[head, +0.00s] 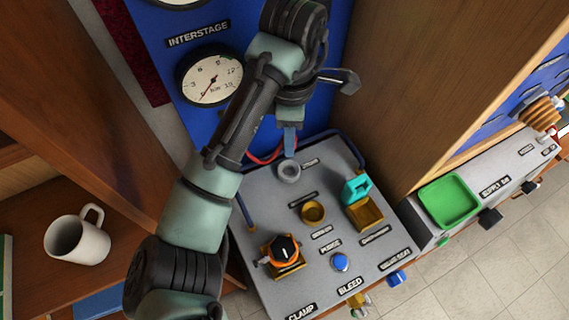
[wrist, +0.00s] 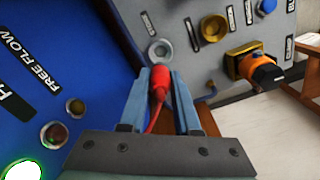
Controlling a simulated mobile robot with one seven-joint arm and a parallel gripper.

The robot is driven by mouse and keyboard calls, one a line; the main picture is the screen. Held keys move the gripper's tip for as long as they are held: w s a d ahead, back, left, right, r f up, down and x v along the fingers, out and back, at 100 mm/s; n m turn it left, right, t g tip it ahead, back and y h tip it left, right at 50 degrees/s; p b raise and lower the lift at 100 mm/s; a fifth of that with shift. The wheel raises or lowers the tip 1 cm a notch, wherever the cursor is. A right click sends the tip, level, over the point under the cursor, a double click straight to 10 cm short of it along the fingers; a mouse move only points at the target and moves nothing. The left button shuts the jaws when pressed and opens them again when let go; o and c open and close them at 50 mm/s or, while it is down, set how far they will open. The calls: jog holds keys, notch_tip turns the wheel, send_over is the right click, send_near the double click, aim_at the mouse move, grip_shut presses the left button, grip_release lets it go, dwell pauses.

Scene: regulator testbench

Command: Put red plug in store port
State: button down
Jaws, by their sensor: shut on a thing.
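My gripper (wrist: 162,78) is shut on the red plug (wrist: 159,86), which sits between its two blue fingers with a red cable trailing back. In the head view my gripper (head: 289,140) is just above and behind a grey ring-shaped port (head: 289,171) on the grey panel. In the wrist view this port (wrist: 160,51) lies just beyond the plug's front end. I cannot tell whether the plug touches it. A brass round port (head: 313,212) is farther forward on the panel.
An orange-and-black knob (head: 284,249), a teal flap (head: 356,188) and a blue button (head: 340,262) stand on the panel (head: 265,296). A blue gauge wall (head: 180,100) rises behind. A white mug (head: 78,240) is at left, a green tray (head: 449,201) at right.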

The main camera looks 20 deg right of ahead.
notch_tip(320, 180, down, 4)
jog(key=shift+s+b, duration=0.1)
jog(key=shift+b, duration=0.6)
jog(key=shift+f, duration=2.2)
jog(key=c, duration=0.6)
grip_release()
jog(key=shift+f, duration=0.15)
notch_tip(320, 180, up, 12)
jog(key=p, duration=0.3)
jog(key=shift+r, duration=0.2)
jog(key=shift+f, duration=0.1)
